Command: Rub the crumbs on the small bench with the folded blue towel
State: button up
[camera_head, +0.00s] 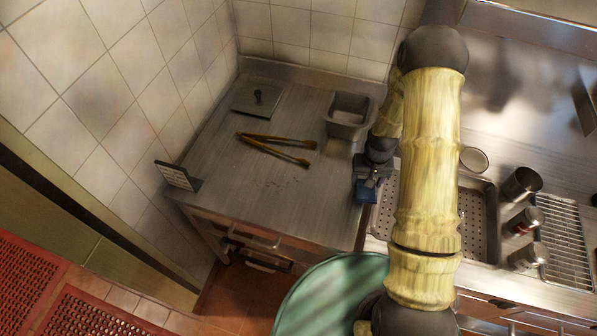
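The small steel bench (225,190) is at the left, against the tiled walls. Dark crumbs (271,184) lie in a loose patch on its front middle, below the tongs. My gripper (368,182) is at the bench's right edge, right of the crumbs and apart from them. The folded blue towel (367,194) shows at its fingertips, and the gripper looks shut on it. The fingers are small and partly hidden, and I cannot tell whether the towel touches the bench.
Brass tongs (272,147) lie behind the crumbs. A metal pan (348,115), a flat square press (257,98) and a small upright sign (177,176) also stand on the bench. A perforated tray (478,222) and several tins are to the right. The bench's front left is clear.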

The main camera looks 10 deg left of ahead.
jog(key=shift+m, duration=0.5)
jog(key=a+r, duration=0.1)
jog(key=a, duration=0.6)
jog(key=a+r, duration=0.1)
jog(key=a, duration=0.2)
jog(key=shift+a+r, duration=0.35)
jog(key=s+a+r+m, duration=0.1)
jog(key=s+a+r, duration=0.1)
jog(key=a, duration=0.7)
jog(key=shift+s+a+r, duration=0.3)
jog(key=shift+s, duration=0.15)
